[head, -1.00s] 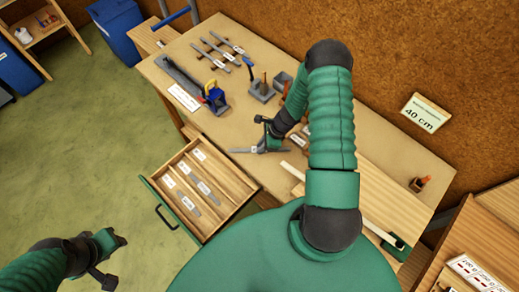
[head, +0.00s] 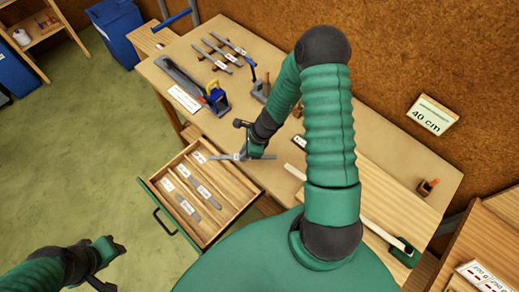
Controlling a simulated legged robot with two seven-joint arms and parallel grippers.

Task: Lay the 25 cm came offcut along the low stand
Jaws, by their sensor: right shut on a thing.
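My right gripper (head: 243,153) is shut on a thin grey came strip (head: 221,157) with a small white label. The strip lies nearly level across the picture, near the bench's front edge by the open drawer; its height above the bench is hard to tell. Several labelled strips (head: 219,53) lie side by side across dark brown supports at the back of the bench, which look like a low stand (head: 204,56). My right gripper is apart from these, nearer the front. My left gripper (head: 108,265) is low at the left over the floor, seemingly empty; its jaws are unclear.
An open drawer (head: 233,195) holds several labelled strips. A long grey tool (head: 180,80) and a blue-and-yellow clamp (head: 217,100) stand on the bench (head: 375,145). A wooden board (head: 385,190) lies at right. A "40 cm" sign (head: 432,115) is at the wall.

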